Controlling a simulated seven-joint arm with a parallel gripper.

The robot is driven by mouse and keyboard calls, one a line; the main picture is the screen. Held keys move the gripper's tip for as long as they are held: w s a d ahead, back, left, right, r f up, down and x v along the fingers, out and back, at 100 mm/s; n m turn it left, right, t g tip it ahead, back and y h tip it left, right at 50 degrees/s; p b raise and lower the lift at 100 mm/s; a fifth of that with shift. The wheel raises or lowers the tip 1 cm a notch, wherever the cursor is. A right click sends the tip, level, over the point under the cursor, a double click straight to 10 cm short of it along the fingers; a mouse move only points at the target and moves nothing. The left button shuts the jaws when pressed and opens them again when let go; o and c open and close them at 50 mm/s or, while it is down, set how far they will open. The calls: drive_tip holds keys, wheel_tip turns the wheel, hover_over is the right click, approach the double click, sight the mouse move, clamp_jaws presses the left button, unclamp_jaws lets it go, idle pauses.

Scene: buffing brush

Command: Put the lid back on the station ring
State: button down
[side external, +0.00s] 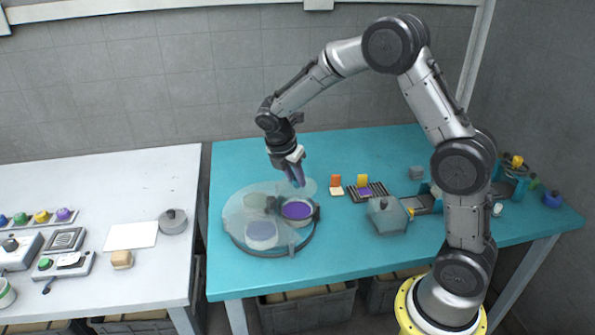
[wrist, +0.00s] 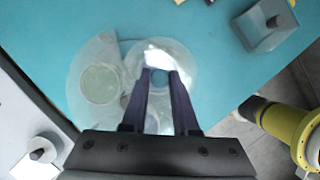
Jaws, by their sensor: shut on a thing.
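My gripper (side external: 298,184) is shut on the knob of a clear round lid (side external: 310,188). In the wrist view the knob (wrist: 159,77) sits between the two purple fingers, and the lid (wrist: 183,62) spreads out around it. The round station ring (side external: 287,251) stands on the teal table, partly under a clear cover. A purple-filled round pot (side external: 298,210) shows at its right side, and a pale blue one (side external: 262,235) at its front. The lid is above the back right of the station. In the wrist view it overlaps the station's clear cover (wrist: 84,66); the gap in height cannot be told.
A clear box with a dark knob (side external: 388,216) stands right of the station. Orange and yellow upright pieces (side external: 336,181) and a dark slatted rack (side external: 372,192) are behind it. A white table (side external: 60,180) with small items is at left. The teal table's back left is clear.

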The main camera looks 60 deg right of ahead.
sight(294, 189)
drive_tip(key=shift+f, duration=2.55)
drive_tip(key=shift+f, duration=0.2)
drive_tip(key=shift+c, duration=0.6)
unclamp_jaws()
drive_tip(key=shift+r, duration=3.5)
clamp_jaws()
